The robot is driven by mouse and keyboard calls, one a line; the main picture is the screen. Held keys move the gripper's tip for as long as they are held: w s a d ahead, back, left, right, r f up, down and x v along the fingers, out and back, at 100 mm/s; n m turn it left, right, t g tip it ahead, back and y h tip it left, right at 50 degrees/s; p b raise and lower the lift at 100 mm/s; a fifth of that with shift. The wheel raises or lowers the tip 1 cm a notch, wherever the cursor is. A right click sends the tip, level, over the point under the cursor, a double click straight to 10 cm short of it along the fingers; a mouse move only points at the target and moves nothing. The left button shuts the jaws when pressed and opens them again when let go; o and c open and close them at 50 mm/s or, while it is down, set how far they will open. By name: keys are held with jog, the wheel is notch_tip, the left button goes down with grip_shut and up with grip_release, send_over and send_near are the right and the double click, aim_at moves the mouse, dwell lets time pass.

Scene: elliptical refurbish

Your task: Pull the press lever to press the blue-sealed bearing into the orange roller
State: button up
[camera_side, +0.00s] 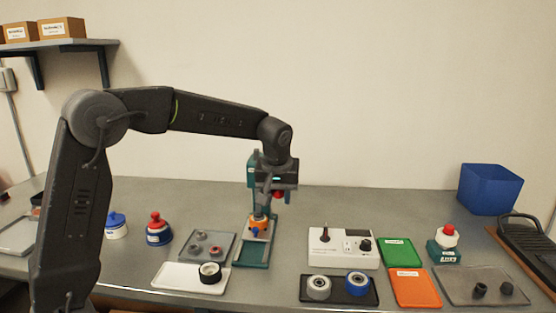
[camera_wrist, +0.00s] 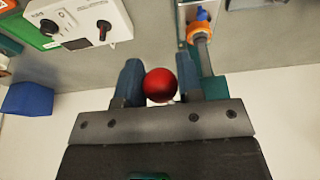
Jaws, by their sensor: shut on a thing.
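The teal press (camera_side: 252,255) stands mid-bench. Its lever ends in a red ball knob (camera_wrist: 160,85), held between the fingers of my gripper (camera_wrist: 163,88). In the side view my gripper (camera_side: 277,186) is at the upper part of the press, with a bit of red showing below it. The orange roller (camera_side: 260,219) sits low in the press, with a blue part (camera_side: 256,232) below it in the picture. In the wrist view the grey ram (camera_wrist: 204,58) reaches the orange part (camera_wrist: 200,32). I cannot tell whether the blue part is the bearing seal or how deep the bearing sits.
A white control box (camera_side: 343,248) stands right of the press. A black tray (camera_side: 338,300) in front holds two wheels. A grey tray (camera_side: 190,255) with small parts and a white tray (camera_side: 175,279) lie left. Green and orange mats (camera_side: 415,290) lie right.

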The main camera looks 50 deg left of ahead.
jog(key=shift+s+f, duration=0.1)
jog(key=shift+f, duration=2.65)
jog(key=shift+x, duration=1.6)
jog(key=shift+s+f, duration=0.1)
jog(key=shift+x, duration=1.4)
jog(key=shift+f, duration=0.4)
